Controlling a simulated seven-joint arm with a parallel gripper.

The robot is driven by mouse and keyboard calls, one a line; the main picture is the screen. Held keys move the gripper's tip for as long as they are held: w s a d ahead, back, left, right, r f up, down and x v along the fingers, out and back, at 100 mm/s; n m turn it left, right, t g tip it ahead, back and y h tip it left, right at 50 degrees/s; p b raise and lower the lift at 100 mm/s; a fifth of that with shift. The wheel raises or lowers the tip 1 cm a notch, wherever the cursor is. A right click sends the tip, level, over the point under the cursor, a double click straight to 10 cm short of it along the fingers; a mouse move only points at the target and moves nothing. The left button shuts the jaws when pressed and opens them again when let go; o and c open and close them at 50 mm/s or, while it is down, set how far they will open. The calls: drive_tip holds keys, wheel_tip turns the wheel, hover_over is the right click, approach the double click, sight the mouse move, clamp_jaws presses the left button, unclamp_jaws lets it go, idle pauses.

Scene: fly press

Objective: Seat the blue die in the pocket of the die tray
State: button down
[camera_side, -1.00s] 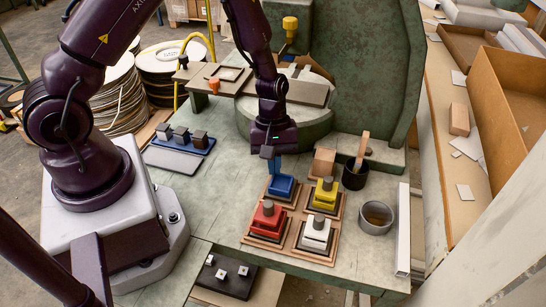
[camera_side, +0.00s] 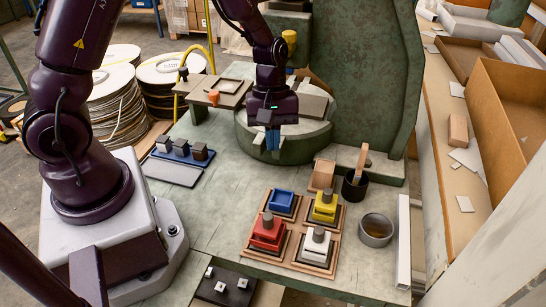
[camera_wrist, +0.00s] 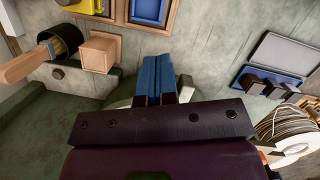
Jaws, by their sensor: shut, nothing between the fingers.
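The blue die (camera_side: 281,203) sits in the back left square of the wooden-framed die tray (camera_side: 252,243), with no grey post visible on top. In the wrist view a blue square (camera_wrist: 148,10) shows inside a wooden frame at the top edge, partly cut off. My gripper (camera_side: 272,149) is shut and empty, raised above and behind the blue die, in front of the round press base. I cannot tell how fully the die is seated.
Red (camera_side: 267,232), yellow (camera_side: 325,207) and white (camera_side: 315,248) dies with grey posts stand beside the blue one. A wooden block (camera_side: 321,175), a dark cup with a brush (camera_side: 354,187) and a metal cup (camera_side: 376,230) stand right. A blue tray with grey blocks (camera_side: 181,151) lies left.

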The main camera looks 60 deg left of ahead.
sight(282, 200)
drive_tip(key=shift+a+r, duration=0.1)
drive_tip(key=shift+r, duration=0.3)
drive_tip(key=c, duration=1.7)
unclamp_jaws()
drive_tip(key=o, duration=1.3)
drive_tip(key=d+m, duration=0.1)
drive_tip(key=d+m+y, duration=0.1)
drive_tip(key=d, duration=0.3)
drive_tip(key=shift+s+d+r+m, duration=0.1)
drive_tip(key=shift+s+r+m, duration=0.1)
drive_tip(key=shift+s+m, duration=0.2)
drive_tip(key=shift+w+f+m+t+y, duration=0.15)
drive_tip(key=shift+m+t+y, duration=0.35)
drive_tip(key=shift+m+y, duration=0.25)
wheel_tip(282, 200, down, 13)
drive_tip(key=shift+r, duration=0.1)
